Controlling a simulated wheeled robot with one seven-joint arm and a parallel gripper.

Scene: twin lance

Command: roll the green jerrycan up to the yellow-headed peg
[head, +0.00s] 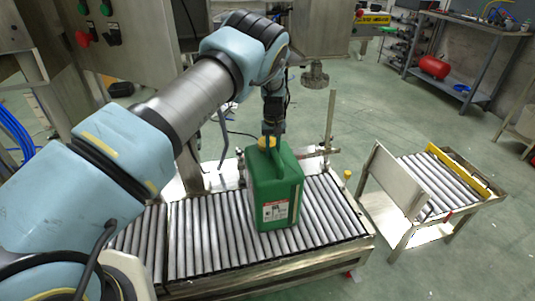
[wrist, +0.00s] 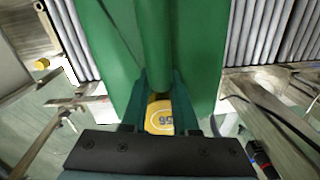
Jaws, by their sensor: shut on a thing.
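The green jerrycan (head: 272,187) stands upright on the roller conveyor, with a white and red label on its near side and a yellow cap (head: 267,143) on top. My gripper (head: 272,129) is at its top from above. In the wrist view my gripper (wrist: 158,80) is shut on the jerrycan's handle (wrist: 156,45), and the cap, marked 56, shows between the fingers. The yellow-headed peg (head: 347,175) stands at the conveyor's right side, to the right of the jerrycan and apart from it. Its yellow head also shows in the wrist view (wrist: 42,64).
The rollers (head: 325,215) right of the jerrycan are bare. A metal upright and bracket (head: 328,125) stand behind it. A second small roller stand (head: 435,185) with an upright plate is further right, across a gap of floor. A workbench (head: 460,50) is at the back right.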

